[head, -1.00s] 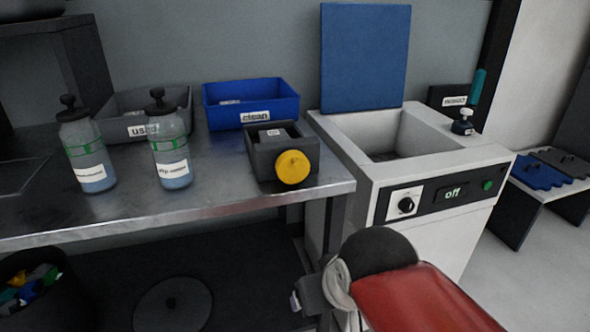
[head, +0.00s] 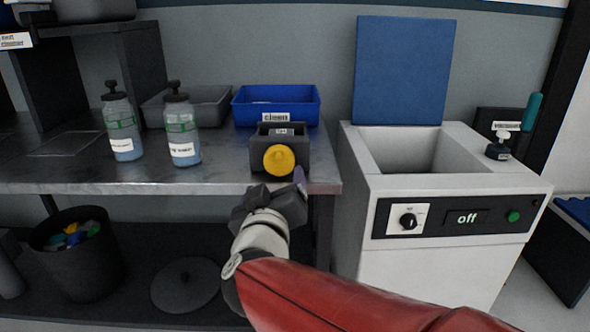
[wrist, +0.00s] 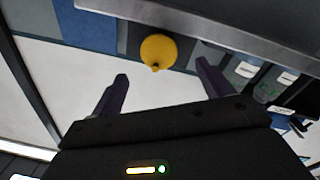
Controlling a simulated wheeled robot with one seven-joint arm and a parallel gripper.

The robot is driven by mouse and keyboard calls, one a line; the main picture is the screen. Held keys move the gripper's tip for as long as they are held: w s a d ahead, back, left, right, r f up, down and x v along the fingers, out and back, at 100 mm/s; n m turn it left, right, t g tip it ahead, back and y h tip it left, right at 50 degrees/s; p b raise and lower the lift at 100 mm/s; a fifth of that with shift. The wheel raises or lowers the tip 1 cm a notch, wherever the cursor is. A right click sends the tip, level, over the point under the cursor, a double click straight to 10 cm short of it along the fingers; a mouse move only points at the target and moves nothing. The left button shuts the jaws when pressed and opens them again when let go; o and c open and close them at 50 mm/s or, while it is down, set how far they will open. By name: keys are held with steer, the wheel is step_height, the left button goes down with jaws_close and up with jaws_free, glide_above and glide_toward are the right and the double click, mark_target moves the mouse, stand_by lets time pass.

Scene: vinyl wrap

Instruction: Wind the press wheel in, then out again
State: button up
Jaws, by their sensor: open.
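The press is a dark box (head: 294,140) at the right end of the metal bench, with a small label on top. Its yellow round wheel (head: 279,159) faces the front. In the wrist view the wheel (wrist: 158,51) shows beyond and between my fingertips, with a small knob on its face. My gripper (wrist: 160,82) is open and empty, with its two dark fingers spread and apart from the wheel. In the head view my gripper (head: 290,188) is just below and in front of the wheel, near the bench's front edge.
Two labelled spray bottles (head: 182,130) stand left of the press. A blue bin (head: 276,104) labelled clean and a grey bin (head: 212,108) are behind. A white machine (head: 450,180) reading off stands close right. A waste bucket (head: 48,245) is below.

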mark_target(279, 165)
steer(key=w, duration=0.7)
steer(key=shift+w+d, duration=0.4)
steer(key=c, duration=1)
